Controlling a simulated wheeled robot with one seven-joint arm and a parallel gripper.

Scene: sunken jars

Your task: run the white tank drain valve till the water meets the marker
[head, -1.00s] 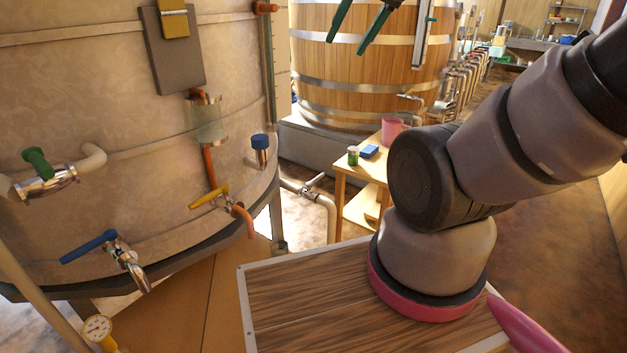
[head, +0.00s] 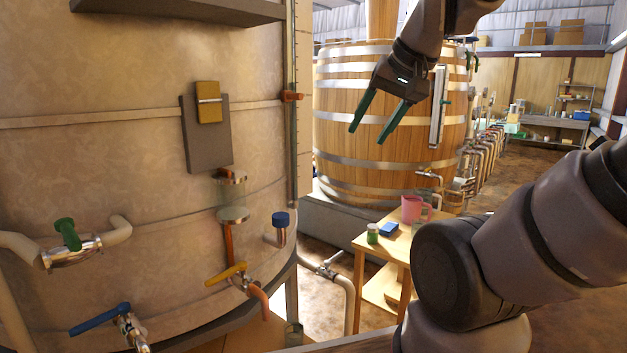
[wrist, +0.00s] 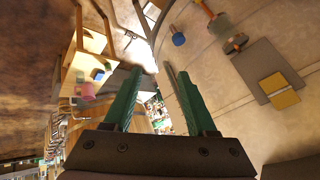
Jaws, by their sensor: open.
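The big pale tank (head: 110,180) fills the left of the head view. On its lower wall are a green-handled valve (head: 67,234) on a white pipe, a blue-handled tap (head: 101,319) and a yellow-handled valve (head: 226,274) below a glass cup (head: 232,198). No label shows which one is the drain valve. A thin upright gauge strip (head: 294,150) runs up the tank's right edge, with an orange fitting (head: 292,96) on it, perhaps the marker. The water level is too small to tell. My gripper (head: 368,136) is open and empty, raised right of the tank, apart from every valve; its green fingers also show in the wrist view (wrist: 152,68).
A wooden barrel (head: 340,100) stands behind my gripper. A small wooden table (head: 385,245) holds a pink mug (head: 412,208), a blue block (head: 389,230) and a green jar (head: 372,233). A grey panel (head: 207,150) with a yellow box (head: 208,102) and a blue-capped stub (head: 281,222) stick out from the tank.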

